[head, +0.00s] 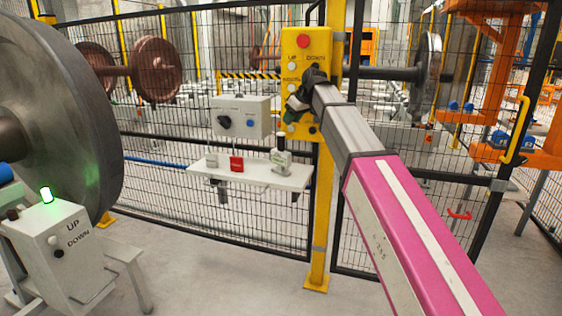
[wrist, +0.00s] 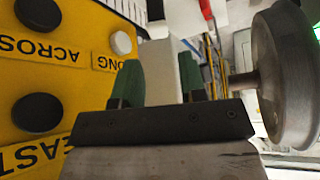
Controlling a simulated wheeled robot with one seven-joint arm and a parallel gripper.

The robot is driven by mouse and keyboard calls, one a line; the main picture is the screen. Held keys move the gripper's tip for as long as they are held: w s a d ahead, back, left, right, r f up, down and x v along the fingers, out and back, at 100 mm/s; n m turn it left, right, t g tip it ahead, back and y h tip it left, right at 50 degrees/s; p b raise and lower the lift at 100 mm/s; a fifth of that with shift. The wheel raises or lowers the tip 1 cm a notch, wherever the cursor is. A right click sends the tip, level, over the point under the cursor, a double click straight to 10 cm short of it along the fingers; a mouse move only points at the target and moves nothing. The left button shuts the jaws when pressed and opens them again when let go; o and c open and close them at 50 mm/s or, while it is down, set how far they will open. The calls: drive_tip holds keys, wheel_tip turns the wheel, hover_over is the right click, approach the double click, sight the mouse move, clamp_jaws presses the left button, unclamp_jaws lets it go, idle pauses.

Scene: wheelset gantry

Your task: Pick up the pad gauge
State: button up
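A small white shelf (head: 262,178) on the mesh fence holds a small grey piece (head: 211,160), a red block (head: 237,163) and a grey piece with a dark-necked top (head: 281,157). I cannot tell for sure which of these is the pad gauge. My gripper (head: 297,104) is above the shelf, in front of the yellow button panel (head: 301,45). In the wrist view its two green fingers (wrist: 159,84) stand apart. A pale surface shows between them, seemingly behind them, and I see nothing gripped.
A grey control box (head: 240,117) hangs above the shelf, left of my gripper. The yellow panel also shows close by in the wrist view (wrist: 60,75). A large steel wheel (head: 65,110) and an UP/DOWN box (head: 62,250) stand at left. Floor below the shelf is clear.

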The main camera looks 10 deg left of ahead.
drive_tip(key=x, duration=0.9)
drive_tip(key=shift+w+a+f, duration=0.1)
drive_tip(key=shift+w+a, duration=0.05)
drive_tip(key=shift+w, duration=0.1)
clamp_jaws()
